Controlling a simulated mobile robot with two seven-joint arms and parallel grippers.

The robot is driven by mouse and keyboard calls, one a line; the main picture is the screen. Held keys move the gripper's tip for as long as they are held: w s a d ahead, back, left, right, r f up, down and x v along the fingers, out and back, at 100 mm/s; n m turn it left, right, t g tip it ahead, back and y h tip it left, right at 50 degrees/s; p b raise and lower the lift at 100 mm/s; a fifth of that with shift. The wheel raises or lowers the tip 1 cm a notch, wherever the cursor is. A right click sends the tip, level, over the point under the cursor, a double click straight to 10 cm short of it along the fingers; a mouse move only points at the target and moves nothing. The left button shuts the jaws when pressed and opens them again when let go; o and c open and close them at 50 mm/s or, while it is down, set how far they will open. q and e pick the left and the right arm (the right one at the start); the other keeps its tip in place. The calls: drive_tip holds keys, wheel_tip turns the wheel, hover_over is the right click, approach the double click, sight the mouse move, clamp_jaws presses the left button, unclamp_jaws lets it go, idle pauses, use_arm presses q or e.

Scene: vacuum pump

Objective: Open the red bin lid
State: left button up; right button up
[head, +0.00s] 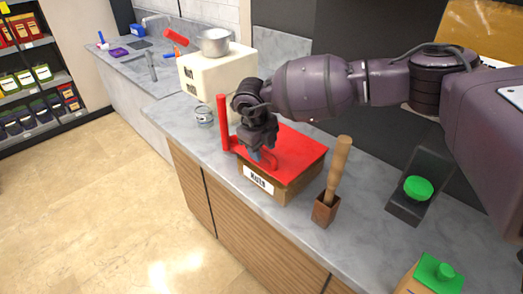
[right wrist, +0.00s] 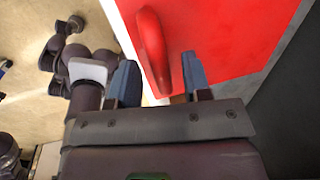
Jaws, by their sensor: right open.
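The red bin lid (head: 300,152) lies flat and closed on a brown box-shaped bin (head: 290,188) with a white label on the counter. It also fills the upper right of the right wrist view (right wrist: 225,35). My right gripper (head: 259,154) is open, pointing down over the lid's left part. In the right wrist view, a rounded red handle (right wrist: 152,48) on the lid reaches down between the open blue fingers (right wrist: 160,85). I cannot tell whether a finger touches it. My left gripper does not show in the head view.
A wooden pestle-like stick (head: 338,165) stands in a small brown holder right of the bin. An upright red bar (head: 223,122) is by the bin's left corner. A cream box (head: 215,72) with a pot (head: 215,42) and a small can (head: 204,116) stand behind left. A green-topped carton (head: 437,272) is in front.

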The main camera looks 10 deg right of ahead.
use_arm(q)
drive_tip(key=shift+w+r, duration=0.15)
use_arm(e)
clamp_jaws()
drive_tip(key=shift+w+r, duration=0.1)
drive_tip(key=shift+r, duration=0.05)
